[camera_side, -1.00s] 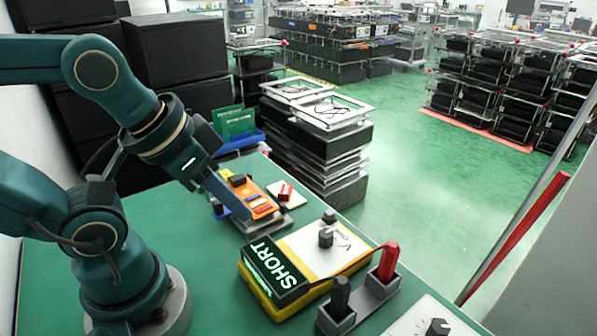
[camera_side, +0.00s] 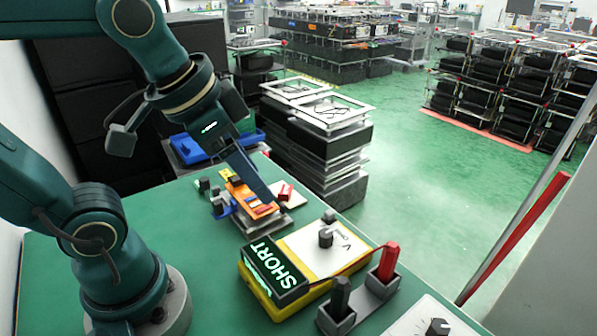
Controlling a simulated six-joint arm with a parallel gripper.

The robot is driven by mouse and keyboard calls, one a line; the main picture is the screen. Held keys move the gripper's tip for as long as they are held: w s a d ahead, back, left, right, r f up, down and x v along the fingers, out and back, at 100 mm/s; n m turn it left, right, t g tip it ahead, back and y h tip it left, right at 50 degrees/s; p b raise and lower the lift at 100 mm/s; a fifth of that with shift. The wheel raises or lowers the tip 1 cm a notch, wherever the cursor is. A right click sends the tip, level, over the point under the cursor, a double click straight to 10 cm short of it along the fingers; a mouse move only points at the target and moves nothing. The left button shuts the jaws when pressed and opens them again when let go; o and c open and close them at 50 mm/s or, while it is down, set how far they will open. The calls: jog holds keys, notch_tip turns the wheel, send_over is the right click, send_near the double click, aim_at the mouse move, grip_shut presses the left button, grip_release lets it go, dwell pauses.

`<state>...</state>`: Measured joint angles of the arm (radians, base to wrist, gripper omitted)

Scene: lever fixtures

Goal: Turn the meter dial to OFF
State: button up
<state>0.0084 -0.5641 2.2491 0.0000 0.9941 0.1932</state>
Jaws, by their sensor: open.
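The meter is a yellow box (camera_side: 262,296) with a lit display (camera_side: 277,272) reading SHORT and a white face panel (camera_side: 312,246). Its grey-black dial (camera_side: 326,236) stands on that panel; the dial's exact setting is too small to read. A red lead runs from the panel edge to a red probe (camera_side: 388,262), which stands in a grey holder beside a black probe (camera_side: 341,297). My gripper (camera_side: 268,202) is open and points down to the right, above or in front of the orange fixture. It is up and left of the dial in the picture and apart from it.
An orange fixture (camera_side: 238,190) with small coloured parts sits behind the meter. A small white plate with a red block (camera_side: 285,192) is beside it. Another knob (camera_side: 437,326) is at the bottom right. The green table (camera_side: 200,265) left of the meter is clear.

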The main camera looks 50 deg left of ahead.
jog(key=w+m+g, duration=0.2)
jog(key=w, duration=0.4)
jog(key=m+g, duration=0.2)
jog(key=g, duration=0.1)
send_over(326, 233)
notch_tip(326, 233, down, 9)
jog(key=shift+w+a+r, duration=0.1)
jog(key=shift+f, duration=2.85)
grip_shut()
